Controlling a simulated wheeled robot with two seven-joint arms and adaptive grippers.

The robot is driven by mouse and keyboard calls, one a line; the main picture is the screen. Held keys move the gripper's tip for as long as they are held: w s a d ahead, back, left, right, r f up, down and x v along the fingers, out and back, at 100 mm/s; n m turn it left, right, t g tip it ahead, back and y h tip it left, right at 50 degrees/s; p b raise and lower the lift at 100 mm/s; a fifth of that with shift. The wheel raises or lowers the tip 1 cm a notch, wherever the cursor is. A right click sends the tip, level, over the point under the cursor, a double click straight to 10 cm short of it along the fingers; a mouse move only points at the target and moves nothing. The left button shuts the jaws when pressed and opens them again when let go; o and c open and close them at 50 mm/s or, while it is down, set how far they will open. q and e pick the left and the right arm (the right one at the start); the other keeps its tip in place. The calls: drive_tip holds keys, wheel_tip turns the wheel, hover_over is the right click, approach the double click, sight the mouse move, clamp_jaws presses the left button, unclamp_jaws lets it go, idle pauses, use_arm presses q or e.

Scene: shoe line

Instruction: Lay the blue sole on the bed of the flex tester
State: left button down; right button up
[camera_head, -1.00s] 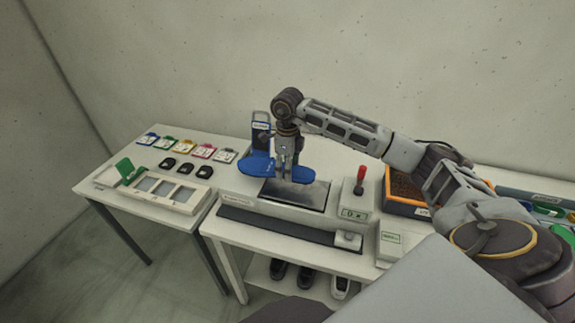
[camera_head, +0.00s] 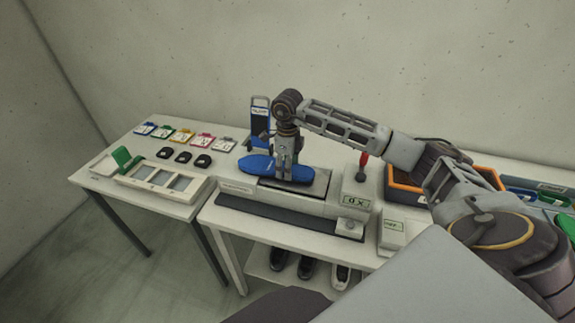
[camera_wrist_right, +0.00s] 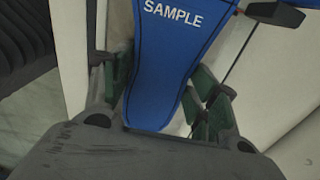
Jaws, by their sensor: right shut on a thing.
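The blue sole (camera_head: 257,165) lies flat, lengthwise along the bed of the flex tester (camera_head: 320,186), with one end past the bed's left end. I cannot tell whether it touches the dark bed plate. My right gripper (camera_head: 286,176) points down and is shut on the sole's middle. In the right wrist view the sole (camera_wrist_right: 168,60), marked SAMPLE, sits between the green-padded fingers of the gripper (camera_wrist_right: 163,78). The flex tester has a grey base and a box with a red-knobbed lever (camera_head: 363,160) at its right. My left gripper is out of view.
A blue-framed stand (camera_head: 260,117) is just behind the tester. Coloured tags (camera_head: 183,136), black pieces (camera_head: 182,156) and a white tray (camera_head: 165,187) occupy the left table. An orange-rimmed bin (camera_head: 403,190) stands right of the lever. Shoes (camera_head: 305,266) are on the shelf below.

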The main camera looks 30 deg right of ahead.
drive_tip(key=shift+f, duration=0.1)
idle(0.3)
drive_tip(key=o, duration=1.3)
drive_tip(key=shift+c, duration=0.2)
wheel_tip(320, 180, up, 12)
drive_tip(key=shift+f, duration=0.1)
idle(0.7)
